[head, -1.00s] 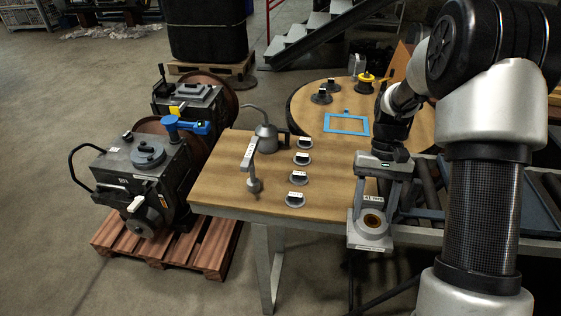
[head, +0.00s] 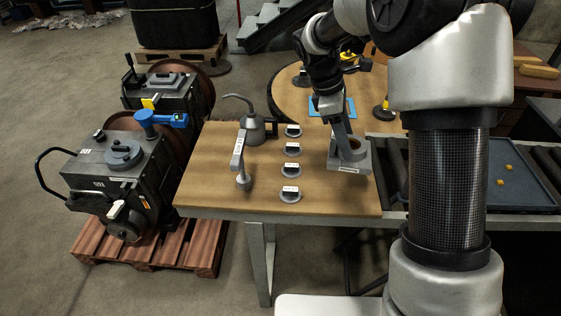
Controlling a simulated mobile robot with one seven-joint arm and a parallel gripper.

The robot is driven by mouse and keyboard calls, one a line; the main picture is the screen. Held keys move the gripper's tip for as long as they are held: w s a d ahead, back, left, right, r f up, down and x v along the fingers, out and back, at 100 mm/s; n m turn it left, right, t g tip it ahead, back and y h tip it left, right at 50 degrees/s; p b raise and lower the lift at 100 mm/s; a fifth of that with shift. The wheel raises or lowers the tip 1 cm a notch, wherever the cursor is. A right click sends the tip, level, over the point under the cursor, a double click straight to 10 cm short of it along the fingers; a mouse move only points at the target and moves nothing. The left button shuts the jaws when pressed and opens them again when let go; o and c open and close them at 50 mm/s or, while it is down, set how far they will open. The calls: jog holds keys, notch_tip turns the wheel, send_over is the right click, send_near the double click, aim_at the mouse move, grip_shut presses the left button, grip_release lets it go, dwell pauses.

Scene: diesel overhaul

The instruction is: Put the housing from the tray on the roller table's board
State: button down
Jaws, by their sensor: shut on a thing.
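The housing (head: 350,163) is a grey block with a round bore and a small white label on its front. My gripper (head: 343,139) is shut on the housing from above, and its jaws partly hide the housing's top. The housing appears over the right end of the wooden board (head: 215,190) on the roller table. I cannot tell whether its underside touches the board. The blue tray (head: 545,200) lies to the right on the rollers, partly hidden by my arm, with small yellow pieces in it.
Several small dark labelled parts (head: 291,150) stand in a row on the board, left of the housing. A grey oil can (head: 252,128) and a labelled upright lever tool (head: 241,165) stand further left. A round table with a blue frame (head: 319,107) is behind.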

jog(key=shift+w+a+r+n, duration=0.1)
jog(key=shift+w+r+n, duration=0.2)
jog(key=shift+r+n, duration=0.15)
jog(key=b, duration=0.1)
send_over(335, 177)
jog(key=shift+n+t, duration=0.3)
jog(key=shift+n, duration=0.05)
jog(key=shift+f, duration=4.9)
jog(key=c, duration=0.7)
grip_release()
jog(key=shift+s+f, duration=0.1)
jog(key=shift+f, duration=0.1)
jog(key=shift+c, duration=0.2)
jog(key=shift+r, duration=0.1)
